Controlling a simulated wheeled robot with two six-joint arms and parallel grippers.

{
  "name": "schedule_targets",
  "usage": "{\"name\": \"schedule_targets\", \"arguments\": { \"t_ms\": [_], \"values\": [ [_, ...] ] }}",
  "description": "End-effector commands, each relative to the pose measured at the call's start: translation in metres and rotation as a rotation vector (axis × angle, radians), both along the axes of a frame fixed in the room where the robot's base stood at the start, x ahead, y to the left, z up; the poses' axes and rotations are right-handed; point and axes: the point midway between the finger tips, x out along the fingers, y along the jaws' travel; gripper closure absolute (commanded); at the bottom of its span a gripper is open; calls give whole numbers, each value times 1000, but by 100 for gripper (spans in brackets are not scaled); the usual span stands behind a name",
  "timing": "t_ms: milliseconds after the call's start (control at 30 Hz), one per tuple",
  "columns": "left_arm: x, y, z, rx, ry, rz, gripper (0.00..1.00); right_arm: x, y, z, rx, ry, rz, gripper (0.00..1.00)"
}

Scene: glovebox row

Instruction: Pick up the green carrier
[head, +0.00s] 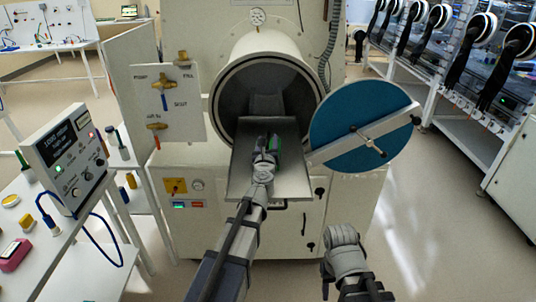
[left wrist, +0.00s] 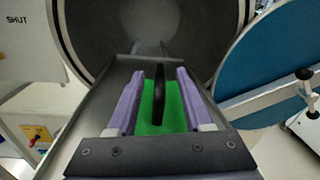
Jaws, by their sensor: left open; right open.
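The green carrier (head: 278,146) lies on the pulled-out metal tray (head: 238,183) in front of the round chamber opening. In the left wrist view, its green top (left wrist: 149,118) carries an upright black handle (left wrist: 159,88). My left gripper (head: 266,143) is over the carrier. In the left wrist view, its two purple-padded fingers (left wrist: 160,78) stand open on either side of the handle, with a gap visible on both sides. Parts of the carrier are hidden by the gripper. My right arm shows at the lower right of the head view, but its fingers cannot be made out.
The blue round door (head: 345,124) with its bar hangs open right of the chamber (head: 232,72). A valve panel (head: 150,105) stands to the left. A white side table with a control box (head: 70,160) is at far left. Floor at right is clear.

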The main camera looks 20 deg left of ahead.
Motion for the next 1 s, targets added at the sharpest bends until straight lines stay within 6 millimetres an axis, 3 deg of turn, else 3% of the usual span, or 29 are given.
{"name": "schedule_targets", "arguments": {
  "t_ms": [67,500,1000],
  "values": [
    [-1,0,0,0,0,0,51,0,0,0,0,0,0,50],
    [-1,0,0,0,0,0,100,0,0,0,0,0,0,50],
    [-1,0,0,-1,0,1,100,0,0,0,0,0,0,50]
  ]
}}
